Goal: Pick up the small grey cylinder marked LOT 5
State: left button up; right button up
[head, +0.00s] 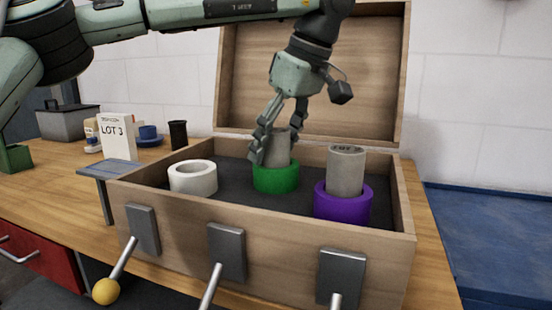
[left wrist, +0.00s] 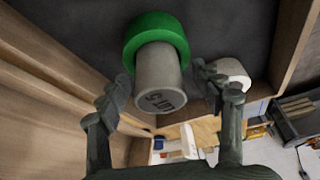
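A small grey cylinder (head: 277,146) stands upright in a green ring (head: 276,178) inside the wooden box. In the left wrist view the cylinder (left wrist: 158,82) shows upside-down lettering that looks like LOT 5, and the green ring (left wrist: 155,30) surrounds its far end. My left gripper (head: 278,138) is above the ring, with fingers on either side of the cylinder. In the left wrist view the gripper (left wrist: 162,84) is open, with gaps beside the cylinder. A second grey cylinder (head: 345,172) stands in a purple ring (head: 342,206), its top lettering hard to read. My right gripper is not in view.
An empty white ring (head: 193,178) is at left in the box. The box's front wall (head: 180,225) carries levers, and its lid (head: 315,70) stands open behind.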

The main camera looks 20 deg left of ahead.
pick_arm(q)
grip_shut()
jog(key=shift+r, duration=0.15)
